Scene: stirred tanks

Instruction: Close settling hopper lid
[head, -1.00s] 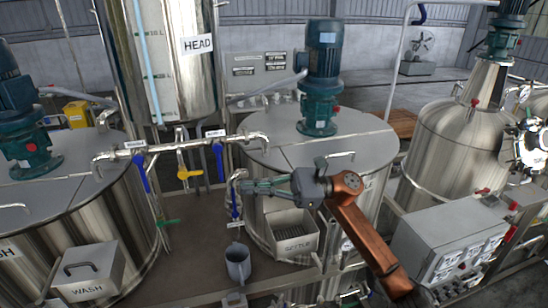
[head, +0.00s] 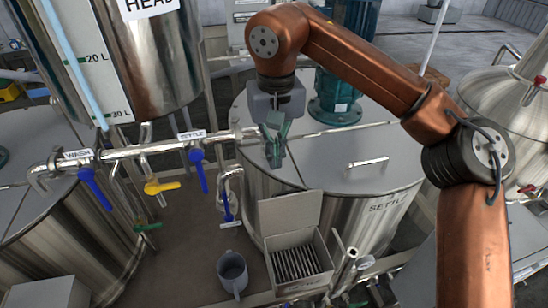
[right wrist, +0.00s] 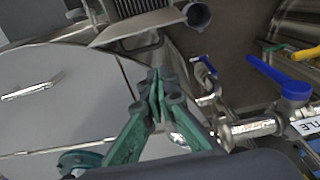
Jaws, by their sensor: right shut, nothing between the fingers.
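The settling hopper (head: 299,268) is a grey metal box with slats inside, on the front of the settle tank. Its lid (head: 291,213) stands open, tilted up at the back edge. My right gripper (head: 275,160) is above the tank top, behind and above the lid, fingers pointing down. It is shut and empty, apart from the lid. In the right wrist view the closed fingertips (right wrist: 158,76) show below the lid (right wrist: 139,22), with the hopper slats (right wrist: 128,8) partly seen past it. My left gripper is not in view.
The settle tank (head: 345,178) has a handle and a green motor (head: 335,105) on top. A pipe with blue valve handles (head: 198,170) runs on the left. Open air lies above the hopper.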

